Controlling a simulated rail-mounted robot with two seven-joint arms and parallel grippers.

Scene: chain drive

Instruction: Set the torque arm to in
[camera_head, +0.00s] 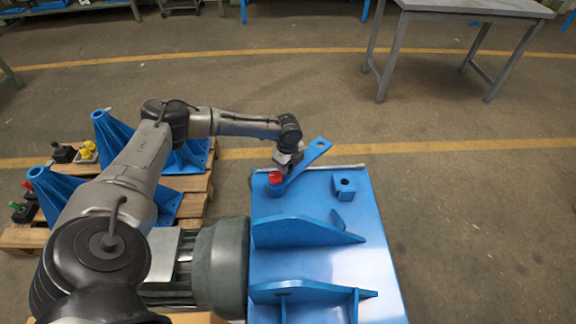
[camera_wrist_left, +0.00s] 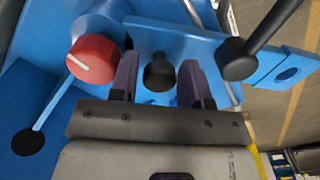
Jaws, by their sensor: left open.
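The torque arm, a flat blue bar with a hole near its end (camera_head: 310,160), points up and right past the far edge of the blue housing in the head view. In the left wrist view, the blue bar (camera_wrist_left: 190,42) crosses behind the fingers. My left gripper (camera_head: 286,168) is over the bar's near part, beside a red knob (camera_head: 275,178). In the left wrist view, my open left gripper (camera_wrist_left: 158,60) has a black knob (camera_wrist_left: 159,75) between its fingers, with gaps on both sides. The red knob (camera_wrist_left: 94,58) is just left of the left finger. My right gripper is out of view.
A black ball-ended lever (camera_wrist_left: 240,60) stands close to the right finger. A blue block with a hole (camera_head: 344,187) and upright ribs (camera_head: 308,232) rise from the housing (camera_head: 375,250). Blue brackets (camera_head: 112,130) stand on a pallet at left.

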